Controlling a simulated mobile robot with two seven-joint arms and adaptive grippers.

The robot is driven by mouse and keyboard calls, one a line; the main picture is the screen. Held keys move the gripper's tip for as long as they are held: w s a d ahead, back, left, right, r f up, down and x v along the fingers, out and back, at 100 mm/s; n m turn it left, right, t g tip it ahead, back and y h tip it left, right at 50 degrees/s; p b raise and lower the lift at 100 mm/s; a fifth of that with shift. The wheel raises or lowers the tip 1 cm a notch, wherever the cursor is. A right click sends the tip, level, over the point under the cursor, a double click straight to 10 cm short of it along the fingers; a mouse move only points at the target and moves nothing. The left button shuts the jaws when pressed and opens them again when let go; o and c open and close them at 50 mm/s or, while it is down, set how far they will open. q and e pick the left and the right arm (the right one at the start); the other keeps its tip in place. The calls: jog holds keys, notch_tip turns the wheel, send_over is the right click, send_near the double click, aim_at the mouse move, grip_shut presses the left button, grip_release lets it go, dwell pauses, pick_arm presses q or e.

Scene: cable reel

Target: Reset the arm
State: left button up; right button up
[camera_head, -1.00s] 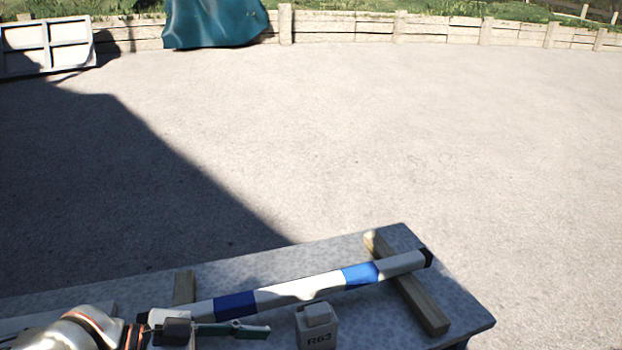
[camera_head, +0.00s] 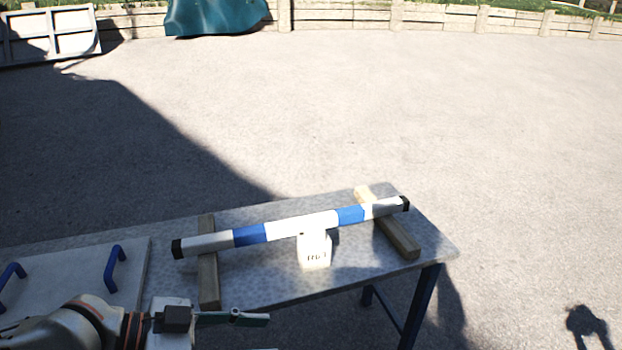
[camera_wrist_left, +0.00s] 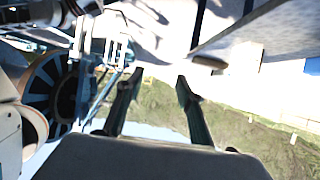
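My left arm comes in at the lower left of the head view, with its left gripper (camera_head: 250,319) in front of the table's near edge. The left wrist view shows the two dark fingers (camera_wrist_left: 160,77) spread apart with nothing between them. A blue-and-white bar (camera_head: 290,228) with black ends lies across two wooden blocks on the grey table (camera_head: 270,285), apart from the gripper. My right gripper is in neither view.
A small pale labelled block (camera_head: 314,250) stands at the bar's middle. A pale panel with blue handles (camera_head: 115,268) lies at the table's left. A dark spoked wheel (camera_wrist_left: 55,92) shows left in the wrist view. Open ground lies beyond the table.

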pick_arm(q)
jog(key=w+d+f+n+t+y, duration=0.15)
jog(key=w+f+n+t, duration=0.4)
jog(key=f, duration=0.55)
jog(key=s+a+f+n+y, duration=0.1)
jog(key=s+a+f+y, duration=0.1)
jog(key=s+a+f, duration=0.2)
jog(key=s+a+f+n+y, duration=0.2)
jog(key=s+a+f+y, duration=0.1)
jog(key=f, duration=0.6)
jog(key=s+a+f+n+y, duration=0.1)
jog(key=s+a+f+y, duration=0.2)
jog(key=s+a+f, duration=0.2)
jog(key=shift+a+f+t+p, duration=0.3)
jog(key=shift+f+t, duration=0.15)
jog(key=shift+f, duration=0.2)
jog(key=shift+n, duration=0.25)
